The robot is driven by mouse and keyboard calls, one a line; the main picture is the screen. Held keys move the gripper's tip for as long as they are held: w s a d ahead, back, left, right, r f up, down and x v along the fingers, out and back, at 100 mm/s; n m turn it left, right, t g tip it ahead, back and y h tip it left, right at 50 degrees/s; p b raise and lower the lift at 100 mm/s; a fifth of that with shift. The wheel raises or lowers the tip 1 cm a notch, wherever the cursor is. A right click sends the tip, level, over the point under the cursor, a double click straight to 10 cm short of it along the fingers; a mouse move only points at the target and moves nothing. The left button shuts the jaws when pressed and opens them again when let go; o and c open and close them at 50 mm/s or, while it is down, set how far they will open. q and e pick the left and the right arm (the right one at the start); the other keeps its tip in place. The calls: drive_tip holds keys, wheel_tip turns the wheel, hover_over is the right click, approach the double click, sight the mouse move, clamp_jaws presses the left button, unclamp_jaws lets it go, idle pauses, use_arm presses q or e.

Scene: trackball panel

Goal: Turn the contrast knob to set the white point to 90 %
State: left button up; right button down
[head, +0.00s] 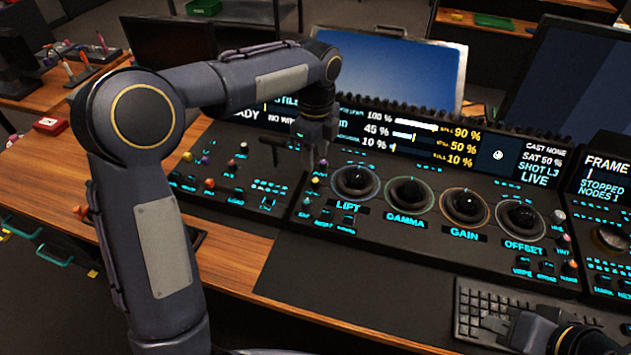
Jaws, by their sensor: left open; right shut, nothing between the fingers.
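The control panel (480,275) has a display strip (430,138) at its back. The display reads 100 %, 45 % and 10 % on the left, with yellow 90 %, 50 % and 10 % on the right. A column of small knobs (315,182) stands left of the trackballs; their labels are too small to read, so I cannot tell which is the contrast knob. My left gripper (315,164) is open and points down over the top of this column, partly hiding it. I cannot tell whether it touches a knob. My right gripper (497,326) is shut and empty at the bottom right, by the keyboard.
Several trackballs in rings, including the lift trackball (355,182) and gamma trackball (408,195), stand right of the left gripper. More small knobs (243,150) stand to its left. A keyboard (480,300) lies in front. The wooden desk edge (240,250) is bare.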

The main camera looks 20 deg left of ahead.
sight(316, 180)
use_arm(q)
wheel_tip(316, 180, down, 8)
drive_tip(key=shift+r+b, duration=0.25)
drive_tip(key=shift+b, duration=0.25)
clamp_jaws()
